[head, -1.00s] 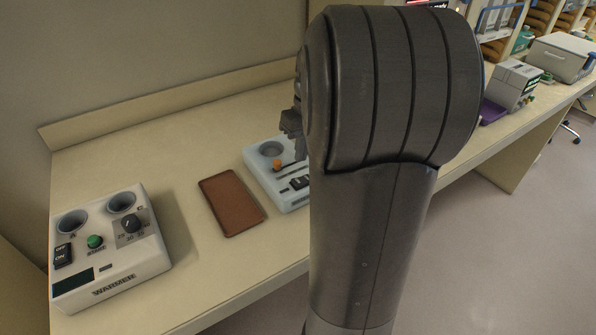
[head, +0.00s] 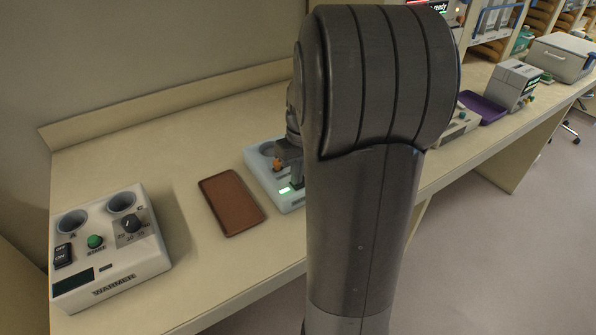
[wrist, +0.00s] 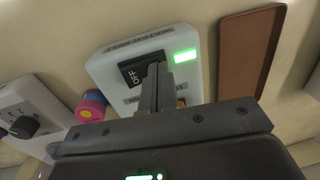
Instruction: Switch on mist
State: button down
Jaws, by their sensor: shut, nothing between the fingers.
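The pale blue-white device (head: 258,168) stands on the bench, partly hidden behind my arm in the head view. It also shows in the wrist view (wrist: 110,70), with a black rocker switch (wrist: 133,72) marked OFF at the visible end. A small display on it glows green (wrist: 185,56), and the glow also shows in the head view. My gripper (wrist: 156,70) is shut and empty, its fingertips down at the rocker and covering part of it. Contact looks likely but is not clear.
A brown tray (head: 231,203) lies just left of the device. A white warmer (head: 110,265) with a knob, green button and two wells stands further left. A purple tray (head: 484,107) and grey machine (head: 514,85) stand at right. Bare bench lies behind the brown tray.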

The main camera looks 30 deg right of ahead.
jog(key=shift+d, duration=0.2)
jog(key=shift+d+r, duration=0.3)
jog(key=shift+d, duration=0.3)
jog(key=shift+r, duration=0.1)
notch_tip(320, 180, up, 14)
jog(key=a, duration=0.2)
jog(key=shift+f, duration=0.2)
jog(key=shift+a, duration=0.1)
dwell(0.4)
